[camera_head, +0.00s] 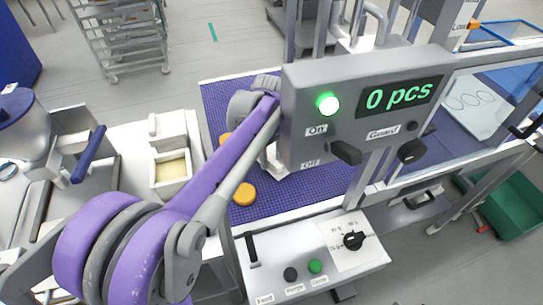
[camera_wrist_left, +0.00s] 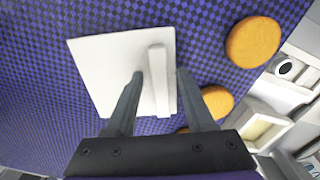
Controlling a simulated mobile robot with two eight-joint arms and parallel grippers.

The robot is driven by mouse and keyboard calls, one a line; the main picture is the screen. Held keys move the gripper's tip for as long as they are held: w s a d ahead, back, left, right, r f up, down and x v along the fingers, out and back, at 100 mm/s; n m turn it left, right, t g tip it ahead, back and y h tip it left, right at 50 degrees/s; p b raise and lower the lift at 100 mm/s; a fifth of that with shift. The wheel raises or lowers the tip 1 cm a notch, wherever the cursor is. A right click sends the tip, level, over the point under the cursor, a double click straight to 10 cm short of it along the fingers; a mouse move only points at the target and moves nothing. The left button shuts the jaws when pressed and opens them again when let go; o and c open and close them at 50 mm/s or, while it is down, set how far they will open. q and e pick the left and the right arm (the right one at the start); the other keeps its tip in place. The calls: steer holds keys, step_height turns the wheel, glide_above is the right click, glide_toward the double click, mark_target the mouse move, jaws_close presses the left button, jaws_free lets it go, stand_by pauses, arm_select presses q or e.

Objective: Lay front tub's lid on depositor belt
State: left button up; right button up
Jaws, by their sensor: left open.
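The lid (camera_wrist_left: 105,68) is a white square plate with a raised bar handle, and it appears to lie flat on the blue-purple depositor belt (camera_wrist_left: 40,120) in the left wrist view. My left gripper (camera_wrist_left: 160,74) is open, its fingers on either side of the bar handle and apart from it. In the head view the belt (camera_head: 310,190) shows, but the control panel and my arm hide most of the gripper and lid. The front tub (camera_head: 160,188) stands open left of the belt, with pale filling inside. My right gripper is out of view.
Orange-brown rounds (camera_head: 243,194) lie on the belt; one round (camera_wrist_left: 253,41) is right of the lid. A grey control panel (camera_head: 300,90) reading "0 pcs" overhangs the belt. A second tub (camera_head: 168,137) stands behind the front one. A control box (camera_head: 300,262) sits in front.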

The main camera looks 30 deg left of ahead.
arm_select(q)
step_height(320, 180, up, 12)
steer(key=p, duration=0.1)
steer(key=shift+r, duration=0.2)
steer(key=shift+f, duration=0.1)
stand_by(0.3)
